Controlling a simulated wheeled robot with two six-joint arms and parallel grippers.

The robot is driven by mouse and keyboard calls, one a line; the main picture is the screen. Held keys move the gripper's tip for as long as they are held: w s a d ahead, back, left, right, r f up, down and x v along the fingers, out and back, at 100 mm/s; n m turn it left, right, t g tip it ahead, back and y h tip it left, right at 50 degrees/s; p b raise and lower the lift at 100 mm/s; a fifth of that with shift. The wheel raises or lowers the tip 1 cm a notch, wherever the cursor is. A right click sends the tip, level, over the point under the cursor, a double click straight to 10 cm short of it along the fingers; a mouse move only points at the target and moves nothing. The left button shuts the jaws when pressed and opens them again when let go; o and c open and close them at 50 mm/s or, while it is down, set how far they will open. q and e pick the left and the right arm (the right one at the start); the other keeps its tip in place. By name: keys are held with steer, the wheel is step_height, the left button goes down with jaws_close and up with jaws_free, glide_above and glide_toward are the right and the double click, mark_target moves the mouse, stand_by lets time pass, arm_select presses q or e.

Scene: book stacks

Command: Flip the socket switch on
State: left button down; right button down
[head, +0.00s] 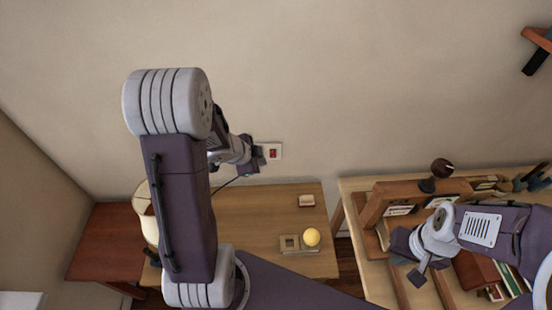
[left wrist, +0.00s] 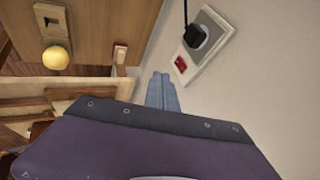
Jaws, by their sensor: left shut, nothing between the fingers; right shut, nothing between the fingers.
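The wall socket (head: 274,152) is a pale plate on the back wall with a small red switch (head: 274,154). In the left wrist view, the plate (left wrist: 209,68) holds a black plug (left wrist: 195,37), and the red switch (left wrist: 181,64) is at its near end. Whether the switch is on or off cannot be told. My left gripper (head: 259,156) is shut and empty, just left of the socket. Its fingertips (left wrist: 161,77) show beside the switch, with a small gap in the picture. My right gripper (head: 402,246) is shut and empty over the right-hand table.
A wooden desk (head: 255,205) below the socket bears a yellow ball (head: 312,237), a small box (head: 306,200) and a lamp (head: 147,211). The right-hand table (head: 350,185) holds a wooden rack (head: 375,205) and books. The wall around the socket is clear.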

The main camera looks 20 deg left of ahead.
mark_target(273, 154)
arm_select(q)
steer(key=shift+d, duration=0.1)
steer(key=w+f+b, duration=0.2)
steer(key=w+f, duration=0.6)
steer(key=w, duration=0.1)
steer(key=shift+a+f, duration=0.25)
steer(key=shift+f, duration=0.05)
steer(key=shift+w, duration=0.1)
steer(key=shift+w+a, duration=0.1)
steer(key=shift+w, duration=0.05)
